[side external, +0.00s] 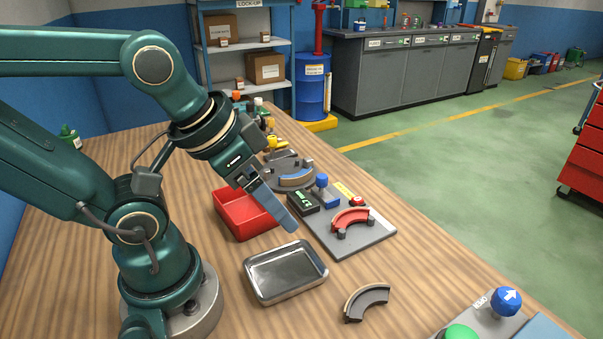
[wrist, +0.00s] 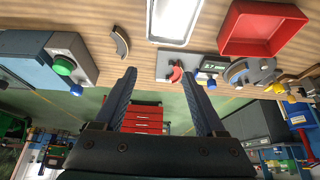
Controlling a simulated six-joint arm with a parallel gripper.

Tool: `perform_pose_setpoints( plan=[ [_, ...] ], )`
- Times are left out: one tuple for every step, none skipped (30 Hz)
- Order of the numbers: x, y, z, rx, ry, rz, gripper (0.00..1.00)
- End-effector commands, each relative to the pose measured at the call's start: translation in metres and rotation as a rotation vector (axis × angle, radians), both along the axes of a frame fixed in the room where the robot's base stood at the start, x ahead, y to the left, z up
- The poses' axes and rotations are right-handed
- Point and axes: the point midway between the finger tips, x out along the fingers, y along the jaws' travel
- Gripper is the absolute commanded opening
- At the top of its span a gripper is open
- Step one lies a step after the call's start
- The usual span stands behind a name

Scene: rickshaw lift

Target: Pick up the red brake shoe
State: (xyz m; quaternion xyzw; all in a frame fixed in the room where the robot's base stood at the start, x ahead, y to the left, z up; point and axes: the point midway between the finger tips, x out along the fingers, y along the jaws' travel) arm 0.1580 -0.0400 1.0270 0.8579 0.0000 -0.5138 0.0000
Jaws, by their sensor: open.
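The red brake shoe (side external: 350,216), a curved piece, sits on a grey plate (side external: 364,244) on the wooden table, between small dark posts. It also shows in the wrist view (wrist: 176,74), small and partly hidden, near the tip of the right-hand finger. My gripper (side external: 293,226) is open and empty. In the side view it hangs above the table, left of the red shoe and apart from it. In the wrist view its two fingers (wrist: 159,72) are spread wide.
A red bin (side external: 235,220) stands left of the gripper, a metal tray (side external: 253,288) in front. A grey shoe (side external: 367,301) lies at front right. A digital gauge (side external: 303,202) and blue knob (side external: 322,181) stand by the plate; a blue shoe (side external: 296,178) is behind.

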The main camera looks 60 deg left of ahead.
Motion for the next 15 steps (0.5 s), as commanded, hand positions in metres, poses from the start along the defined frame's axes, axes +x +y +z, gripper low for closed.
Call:
perform_pose_setpoints(
  plan=[
    [0.0,0.0,0.0,0.0,0.0,0.0,0.72],
    [0.0,0.0,0.0,0.0,0.0,0.0,0.72],
    [0.0,0.0,0.0,0.0,0.0,-0.001,0.72],
    [0.0,0.0,0.0,0.002,0.0,-0.004,0.72],
    [-0.001,0.0,0.0,0.006,0.003,-0.011,0.72],
    [-0.001,0.0,0.001,0.014,0.006,-0.026,0.72],
    [0.001,0.0,0.005,0.02,-0.004,-0.037,0.72],
    [0.003,0.0,0.01,0.025,-0.014,-0.047,0.72],
    [0.007,0.0,0.016,0.033,-0.022,-0.06,0.72],
    [0.011,0.0,0.021,0.04,-0.023,-0.07,0.72],
    [0.016,0.001,0.025,0.047,-0.021,-0.081,0.72],
    [0.023,0.001,0.032,0.055,-0.016,-0.094,0.72],
    [0.029,0.002,0.036,0.062,-0.009,-0.104,0.72],
    [0.035,0.003,0.04,0.068,-0.001,-0.113,0.72],
    [0.043,0.004,0.044,0.077,0.01,-0.124,0.72]
  ],
)
